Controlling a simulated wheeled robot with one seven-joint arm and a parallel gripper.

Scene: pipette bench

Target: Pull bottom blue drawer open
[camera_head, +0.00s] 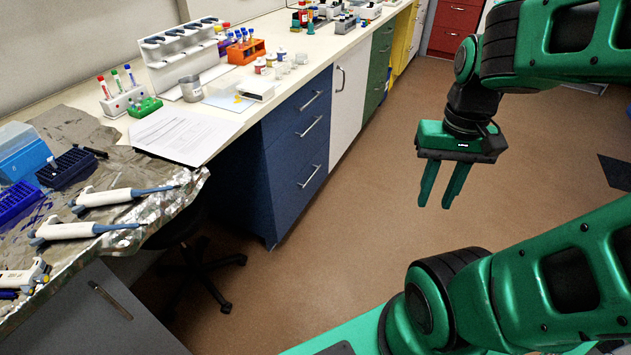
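The blue drawer unit (271,155) stands under the bench in the middle left, with several drawers and silver bar handles. The bottom blue drawer (293,195) looks closed, flush with the ones above. Its handle (309,176) slants across its front. My gripper (436,204) hangs over the floor to the right of the drawers, pointing down. Its two green fingers are apart with nothing between them. It is clear of the handle.
A stool (205,264) with a wheeled black base stands left of the blue drawers. The bench top (300,45) holds racks, bottles and papers. A white cabinet (349,95) adjoins the blue unit. Brown floor (370,200) lies free between the drawers and my gripper.

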